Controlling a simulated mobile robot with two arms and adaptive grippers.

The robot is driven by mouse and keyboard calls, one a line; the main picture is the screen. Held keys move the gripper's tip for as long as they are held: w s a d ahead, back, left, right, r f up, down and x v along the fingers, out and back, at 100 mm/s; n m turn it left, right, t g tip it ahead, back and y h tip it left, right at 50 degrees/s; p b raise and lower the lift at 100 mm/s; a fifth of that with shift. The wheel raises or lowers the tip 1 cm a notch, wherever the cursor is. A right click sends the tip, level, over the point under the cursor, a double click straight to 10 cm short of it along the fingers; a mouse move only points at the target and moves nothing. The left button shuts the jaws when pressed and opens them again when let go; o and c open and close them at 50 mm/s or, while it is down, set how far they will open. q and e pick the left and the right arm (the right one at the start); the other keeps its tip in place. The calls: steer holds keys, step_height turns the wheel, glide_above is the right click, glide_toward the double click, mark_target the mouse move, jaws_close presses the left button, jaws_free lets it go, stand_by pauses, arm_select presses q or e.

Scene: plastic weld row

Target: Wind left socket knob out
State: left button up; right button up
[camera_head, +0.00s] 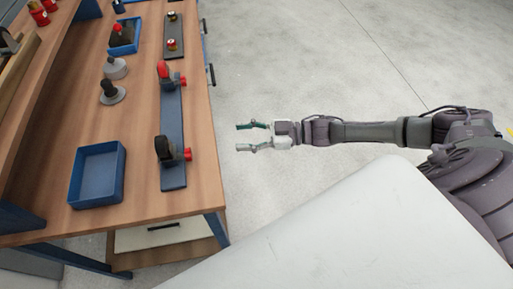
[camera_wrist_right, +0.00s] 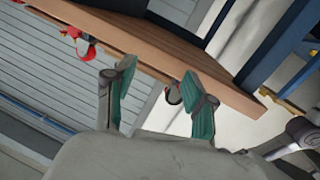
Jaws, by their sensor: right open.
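Two dark socket blocks stand on a long blue-grey plate (camera_head: 173,115) on the wooden bench. The nearer block (camera_head: 163,149) has a red knob (camera_head: 187,154) on its right side. The farther block has a red top and another red knob (camera_head: 183,80). I cannot tell which one is the left socket. My right gripper (camera_head: 240,137) is open and empty, off the bench's right edge and apart from both knobs. In the right wrist view, red parts show at the bench edge (camera_wrist_right: 85,45) and beyond the green fingers (camera_wrist_right: 173,95). My left gripper is out of view.
A blue tray (camera_head: 97,200) stands on the bench (camera_head: 145,135) at the near left. Two grey-based pieces (camera_head: 115,68) (camera_head: 111,95), a small blue bin (camera_head: 125,48) and a dark plate (camera_head: 174,48) are farther back. Open floor (camera_head: 290,60) lies right of the bench.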

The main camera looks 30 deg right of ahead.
steer(key=w+d+f+m+t+h+p, duration=0.1)
steer(key=d+f+m+h, duration=0.1)
steer(key=f, duration=0.7)
steer(key=w+d+f+m+t+h+p, duration=0.1)
steer(key=w+d+f+m+t+h, duration=0.1)
steer(key=f+h, duration=0.5)
steer(key=shift+d+f+m+p, duration=0.35)
steer(key=shift+d+f+m, duration=0.4)
steer(key=shift+f+m, duration=0.3)
